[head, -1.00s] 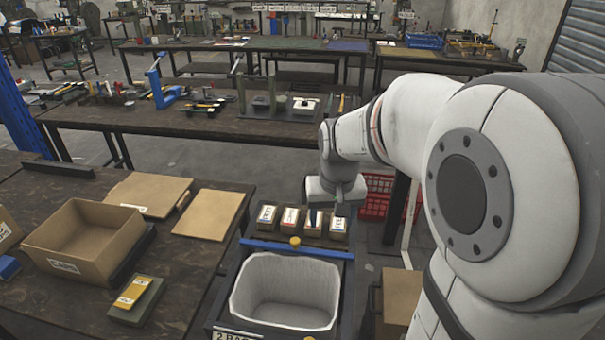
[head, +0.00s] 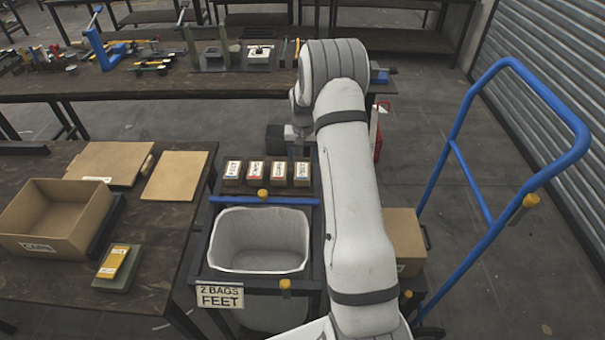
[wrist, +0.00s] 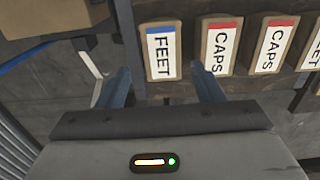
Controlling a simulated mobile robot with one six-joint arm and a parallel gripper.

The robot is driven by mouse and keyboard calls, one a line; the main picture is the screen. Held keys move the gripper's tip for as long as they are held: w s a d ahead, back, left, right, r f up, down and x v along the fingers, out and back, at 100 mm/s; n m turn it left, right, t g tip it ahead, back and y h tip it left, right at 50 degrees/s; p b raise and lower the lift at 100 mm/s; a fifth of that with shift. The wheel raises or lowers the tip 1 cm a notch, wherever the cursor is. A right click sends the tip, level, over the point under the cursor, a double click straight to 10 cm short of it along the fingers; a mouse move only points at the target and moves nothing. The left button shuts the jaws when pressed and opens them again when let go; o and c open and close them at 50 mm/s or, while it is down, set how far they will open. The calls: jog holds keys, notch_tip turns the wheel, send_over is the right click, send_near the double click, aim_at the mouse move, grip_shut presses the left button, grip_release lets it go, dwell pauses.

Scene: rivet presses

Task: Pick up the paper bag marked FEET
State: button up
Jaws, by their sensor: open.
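In the wrist view, a brown paper bag marked FEET (wrist: 161,53) with a blue stripe stands just ahead of my gripper (wrist: 163,82), between the lines of its two fingers. The fingers are apart with nothing between them. A second FEET bag (wrist: 312,52) is cut off at the right edge. In the head view the bags stand in a row; the rightmost bag (head: 302,172) and the leftmost bag (head: 232,172) have blue stripes. My gripper (head: 290,143) is just behind the row's right end, partly hidden by my arm.
Two red-striped CAPS bags (wrist: 218,47) (wrist: 272,44) stand between the FEET bags. A bin with a grey liner (head: 258,240) is in front, above a "2 BAGS FEET" sign (head: 220,296). A cardboard box (head: 405,240) and a blue-handled trolley (head: 462,180) are to the right.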

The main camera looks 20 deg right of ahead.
aim_at(302, 171)
jog(key=shift+w+a+f+p, duration=0.1)
jog(key=shift+f+p, duration=0.55)
jog(key=shift+f, duration=1.35)
jog(key=shift+w+f+p, duration=0.1)
jog(key=shift+f+p, duration=0.5)
jog(key=shift+f, duration=1.35)
jog(key=shift+c, duration=0.5)
jog(key=c, duration=0.7)
jog(key=shift+c, duration=0.2)
jog(key=shift+r, duration=0.15)
